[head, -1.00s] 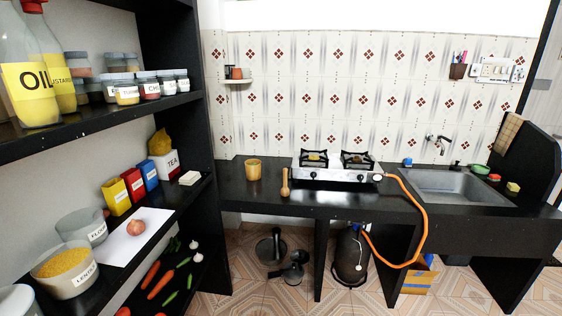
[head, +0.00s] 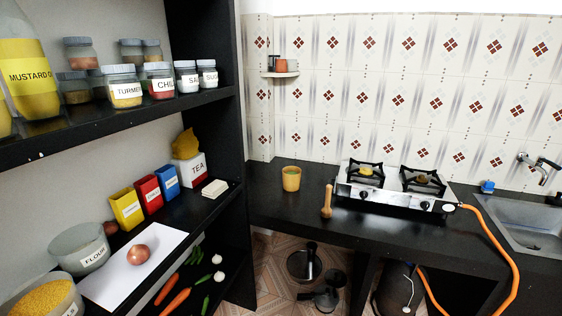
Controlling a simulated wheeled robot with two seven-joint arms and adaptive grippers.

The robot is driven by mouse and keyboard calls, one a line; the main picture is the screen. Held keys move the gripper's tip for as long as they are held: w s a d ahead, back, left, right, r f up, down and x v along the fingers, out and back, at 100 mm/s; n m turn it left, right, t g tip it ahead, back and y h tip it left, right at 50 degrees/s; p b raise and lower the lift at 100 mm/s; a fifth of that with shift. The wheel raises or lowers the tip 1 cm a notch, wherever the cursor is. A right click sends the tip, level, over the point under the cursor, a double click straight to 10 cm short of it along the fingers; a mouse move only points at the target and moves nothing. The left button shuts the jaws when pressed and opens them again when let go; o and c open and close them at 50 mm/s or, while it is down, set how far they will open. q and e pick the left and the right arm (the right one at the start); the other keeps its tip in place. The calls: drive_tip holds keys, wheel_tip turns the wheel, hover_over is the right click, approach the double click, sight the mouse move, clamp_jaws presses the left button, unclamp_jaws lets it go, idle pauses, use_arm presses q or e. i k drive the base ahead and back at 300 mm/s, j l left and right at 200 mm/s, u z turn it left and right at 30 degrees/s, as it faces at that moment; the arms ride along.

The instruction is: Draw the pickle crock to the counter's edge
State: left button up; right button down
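A small ochre-yellow crock (head: 291,180) stands upright on the black counter (head: 287,212), left of the stove. It is the only crock-like pot on the counter, and its inside looks greenish. It stands back from the counter's front edge, with bare counter in front of it. Neither of my grippers shows in the head view, and nothing touches the crock.
A wooden pestle-like tool (head: 327,202) stands right of the crock, near the front. The gas stove (head: 395,192) is further right, with an orange hose (head: 492,237) and a sink (head: 530,222). A loaded black shelf unit (head: 217,205) stands close on the left.

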sight(290, 183)
drive_tip(key=i+l+u, duration=0.3)
drive_tip(key=i+u, duration=0.2)
drive_tip(key=i+l+u, duration=0.8)
drive_tip(key=l+u, duration=0.2)
